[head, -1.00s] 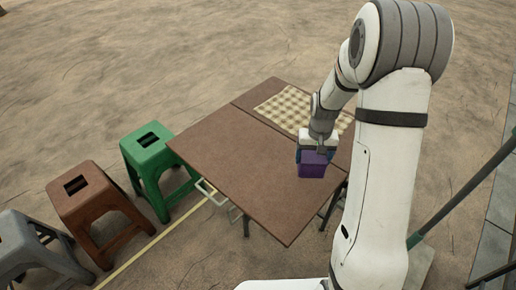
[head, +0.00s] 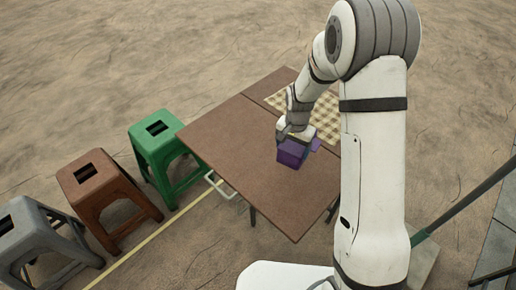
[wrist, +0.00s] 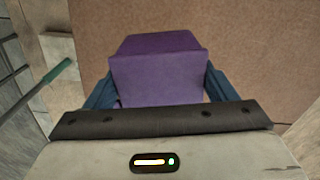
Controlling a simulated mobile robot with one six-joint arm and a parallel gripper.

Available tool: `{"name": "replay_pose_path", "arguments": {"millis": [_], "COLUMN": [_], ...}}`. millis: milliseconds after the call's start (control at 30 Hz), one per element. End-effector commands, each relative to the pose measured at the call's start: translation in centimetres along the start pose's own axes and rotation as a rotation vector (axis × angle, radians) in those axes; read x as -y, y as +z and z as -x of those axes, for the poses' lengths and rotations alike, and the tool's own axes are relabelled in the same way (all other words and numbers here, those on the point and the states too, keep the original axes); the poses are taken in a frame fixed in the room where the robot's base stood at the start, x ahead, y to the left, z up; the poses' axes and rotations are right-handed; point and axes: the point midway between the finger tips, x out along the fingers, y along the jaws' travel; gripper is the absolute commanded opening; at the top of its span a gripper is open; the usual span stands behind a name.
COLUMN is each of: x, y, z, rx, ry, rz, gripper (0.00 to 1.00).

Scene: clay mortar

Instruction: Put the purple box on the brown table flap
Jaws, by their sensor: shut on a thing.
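The purple box (head: 291,153) is held in my gripper (head: 298,146), over the right part of the brown table flap (head: 235,150). In the head view the box looks turned and somewhat tilted. I cannot tell whether it touches the flap. In the wrist view the purple box (wrist: 155,75) sits between the dark blue fingers of my gripper (wrist: 160,88), which is shut on it. The brown surface (wrist: 265,50) lies behind and to the right of the box there. My gripper hides part of the box.
A checkered cloth (head: 318,112) lies on the table's far part, beyond a seam. Green (head: 158,140), brown (head: 95,180) and grey (head: 30,232) stools stand at the left. A white handle (head: 222,190) sticks out at the flap's left edge. Most of the flap is bare.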

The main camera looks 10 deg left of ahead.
Motion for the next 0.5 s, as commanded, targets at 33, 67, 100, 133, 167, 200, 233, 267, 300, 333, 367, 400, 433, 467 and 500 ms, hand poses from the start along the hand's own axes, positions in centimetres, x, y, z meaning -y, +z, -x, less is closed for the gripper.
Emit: {"name": "replay_pose_path", "arguments": {"millis": [33,67,100,133,167,200,233,267,300,333,367,400,433,467,500], "x": [1.6,2.3,3.1,3.7,4.1,4.7,5.0,5.2,5.4,5.5,5.5,5.5,5.5,5.5,5.5], "y": [0.8,1.2,1.7,2.0,2.3,2.6,2.9,3.0,3.2,3.2,3.3,3.3,3.4,3.3,3.3], "z": [0.0,-0.2,-0.4,-0.5,-0.6,-0.8,-0.8,-1.0,-1.3,-1.7,-2.1,-2.8,-3.4,-4.0,-4.7], "rx": [0.001,0.0,0.0,0.0,0.0,-0.001,-0.001,0.0,0.001,0.001,0.002,0.002,0.003,0.002,0.002], "ry": [0.001,0.0,0.0,0.0,-0.001,-0.001,-0.001,-0.001,0.0,0.001,0.001,0.002,0.003,0.002,0.002], "rz": [-0.043,-0.073,-0.11,-0.134,-0.156,-0.181,-0.195,-0.207,-0.221,-0.227,-0.231,-0.234,-0.235,-0.236,-0.235], "gripper": [0.32,0.32,0.32,0.32,0.32,0.32,0.32,0.32,0.32,0.32,0.32,0.32,0.32,0.32,0.32]}}
